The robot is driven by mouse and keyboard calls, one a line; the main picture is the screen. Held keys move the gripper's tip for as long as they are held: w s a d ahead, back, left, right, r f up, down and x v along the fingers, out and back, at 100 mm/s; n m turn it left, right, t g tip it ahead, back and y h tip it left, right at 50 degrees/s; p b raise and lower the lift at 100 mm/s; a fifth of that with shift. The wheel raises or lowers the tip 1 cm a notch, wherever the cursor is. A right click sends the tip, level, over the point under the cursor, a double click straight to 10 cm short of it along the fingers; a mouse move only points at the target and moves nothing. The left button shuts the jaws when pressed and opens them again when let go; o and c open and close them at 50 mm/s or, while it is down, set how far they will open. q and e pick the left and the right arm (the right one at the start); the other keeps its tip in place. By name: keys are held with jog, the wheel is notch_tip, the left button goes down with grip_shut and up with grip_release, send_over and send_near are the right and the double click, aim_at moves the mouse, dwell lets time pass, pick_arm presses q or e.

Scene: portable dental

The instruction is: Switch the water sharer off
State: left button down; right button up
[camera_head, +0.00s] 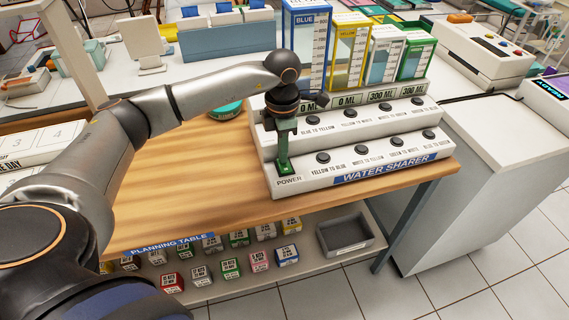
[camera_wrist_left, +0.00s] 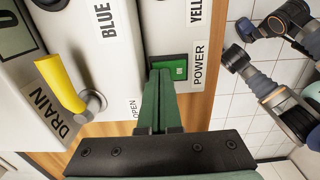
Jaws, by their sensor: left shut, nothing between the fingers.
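The water sharer (camera_head: 352,139) is a white stepped console on the wooden table, with rows of black knobs and a blue name strip. Its POWER label (camera_head: 289,181) is at the front left corner. My left gripper (camera_head: 284,168) points down at that corner, shut and empty, and hides the switch in the head view. In the left wrist view the green power switch (camera_wrist_left: 181,70) shows a bright green patch beside its POWER label. The shut green fingers (camera_wrist_left: 160,76) are at the switch's left edge; I cannot tell if they touch it. My right gripper is not in view.
Blue, yellow, white and green measuring containers (camera_head: 346,55) stand behind the console. A yellow-handled drain valve (camera_wrist_left: 61,84) is left of the fingers in the wrist view. Small boxes and a grey tray (camera_head: 345,235) are on the lower shelf.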

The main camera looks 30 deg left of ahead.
pick_arm(q)
jog(key=shift+r+p, duration=2.55)
jog(key=shift+r, duration=0.9)
